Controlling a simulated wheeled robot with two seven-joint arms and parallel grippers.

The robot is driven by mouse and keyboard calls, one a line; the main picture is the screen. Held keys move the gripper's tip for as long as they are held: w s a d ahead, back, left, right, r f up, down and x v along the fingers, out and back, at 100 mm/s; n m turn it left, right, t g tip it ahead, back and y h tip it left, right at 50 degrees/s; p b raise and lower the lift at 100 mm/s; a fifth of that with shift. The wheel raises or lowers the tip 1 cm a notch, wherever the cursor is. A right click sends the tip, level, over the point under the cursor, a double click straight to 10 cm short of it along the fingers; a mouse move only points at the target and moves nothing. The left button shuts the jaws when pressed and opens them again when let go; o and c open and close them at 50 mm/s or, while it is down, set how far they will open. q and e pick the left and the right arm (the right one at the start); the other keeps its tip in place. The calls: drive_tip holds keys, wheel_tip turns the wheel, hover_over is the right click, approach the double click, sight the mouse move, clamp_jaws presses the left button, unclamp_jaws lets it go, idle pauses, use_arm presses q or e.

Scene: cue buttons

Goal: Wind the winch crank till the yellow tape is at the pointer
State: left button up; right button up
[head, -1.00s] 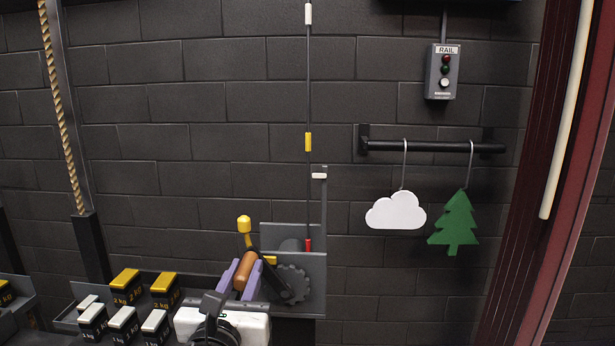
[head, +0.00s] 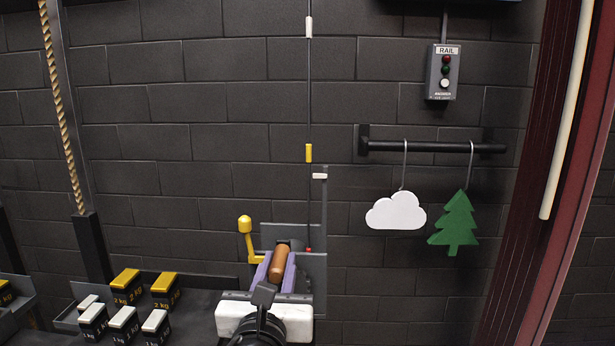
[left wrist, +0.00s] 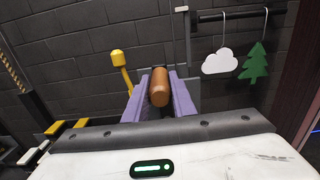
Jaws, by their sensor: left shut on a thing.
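My left gripper (head: 279,266) has purple fingers and is shut on the brown crank handle (head: 279,262) of the winch. The handle also shows between the fingers in the left wrist view (left wrist: 160,88). The grey winch plate (head: 313,270) is on the wall behind, and my gripper hides most of the crank and gear. The yellow tape (head: 309,153) is on the thin vertical line, a little above the white pointer (head: 320,176). A white tape (head: 309,27) is higher on the line, and a small part of the red tape (head: 309,250) shows at the winch. My right gripper is not in view.
A yellow-knobbed lever (head: 245,225) stands just left of the handle. Black weights with yellow and white tops (head: 125,290) stand at the lower left. A white cloud (head: 396,211) and a green tree (head: 455,222) hang from a rail at the right.

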use_arm(q)
drive_tip(key=d, duration=0.1)
drive_tip(key=d+f, duration=0.1)
drive_tip(key=d, duration=0.2)
drive_tip(key=shift+s+d+f, duration=0.15)
drive_tip(key=shift+d+f, duration=0.2)
drive_tip(key=shift+d, duration=0.05)
drive_tip(key=shift+f, duration=0.1)
drive_tip(key=shift+d+f+b, duration=0.45)
drive_tip(key=shift+d+f, duration=0.35)
drive_tip(key=shift+d, duration=0.25)
drive_tip(key=shift+d+f+b, duration=0.45)
drive_tip(key=shift+d+f, duration=0.35)
drive_tip(key=shift+d, duration=0.2)
drive_tip(key=shift+d+f+b, duration=0.2)
drive_tip(key=shift+d+f, duration=0.1)
drive_tip(key=shift+f, duration=0.2)
drive_tip(key=shift+d+f+b, duration=0.15)
drive_tip(key=shift+d+f, duration=0.1)
drive_tip(key=shift+f, duration=0.25)
drive_tip(key=o, duration=1.1)
drive_tip(key=shift+r, duration=0.1)
drive_tip(key=shift+o, duration=0.4)
drive_tip(key=shift+r, duration=0.1)
